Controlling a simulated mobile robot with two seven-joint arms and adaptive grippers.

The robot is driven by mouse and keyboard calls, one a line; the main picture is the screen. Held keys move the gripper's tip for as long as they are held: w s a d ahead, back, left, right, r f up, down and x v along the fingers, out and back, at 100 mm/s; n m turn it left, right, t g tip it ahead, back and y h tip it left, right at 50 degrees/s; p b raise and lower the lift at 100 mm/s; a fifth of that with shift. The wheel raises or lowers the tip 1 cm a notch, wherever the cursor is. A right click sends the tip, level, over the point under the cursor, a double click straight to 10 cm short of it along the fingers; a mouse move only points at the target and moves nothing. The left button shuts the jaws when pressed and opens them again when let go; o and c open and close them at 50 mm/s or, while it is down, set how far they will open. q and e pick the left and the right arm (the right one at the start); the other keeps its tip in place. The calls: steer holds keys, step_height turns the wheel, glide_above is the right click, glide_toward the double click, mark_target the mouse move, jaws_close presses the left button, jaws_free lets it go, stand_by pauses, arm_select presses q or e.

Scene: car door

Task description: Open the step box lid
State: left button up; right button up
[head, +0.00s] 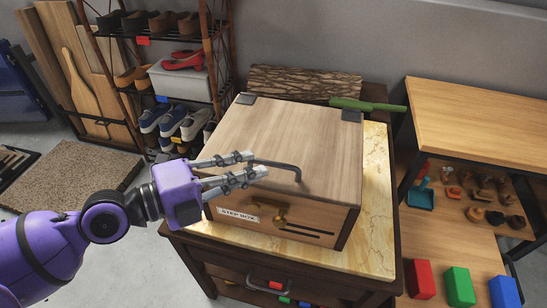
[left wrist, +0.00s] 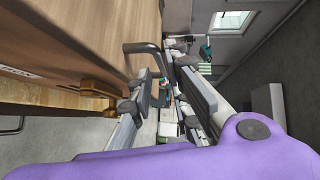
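The step box (head: 235,216) is a wooden chest with a "STEP BOX" label and a brass latch (head: 281,214) on its front. Its lid (head: 290,130) is down, with a dark bar handle (head: 285,166) near the front edge. My left gripper (head: 257,164) is open at the left end of this handle, its fingers pointing right. In the left wrist view the handle (left wrist: 143,47) stands out from the lid (left wrist: 75,35) just ahead of the fingertips (left wrist: 160,68). Contact cannot be told. My right gripper is not in view.
The box stands on a marble-topped table (head: 378,205). A bark-like log (head: 303,82) and a green object (head: 365,104) lie behind it. A shoe rack (head: 170,75) stands back left. A wooden shelf unit (head: 485,110) and coloured blocks (head: 459,286) are at right.

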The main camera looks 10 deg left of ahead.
mark_target(269, 165)
arm_select(q)
steer(key=x, duration=0.1)
steer(key=p+x, duration=0.2)
steer(key=x, duration=0.1)
steer(key=shift+d+r, duration=0.1)
steer(key=shift+r, duration=0.3)
steer(key=shift+w+d+f+p, duration=0.35)
steer(key=shift+w+d+f, duration=0.1)
steer(key=shift+w+d, duration=0.25)
steer(key=shift+c, duration=0.5)
jaws_close()
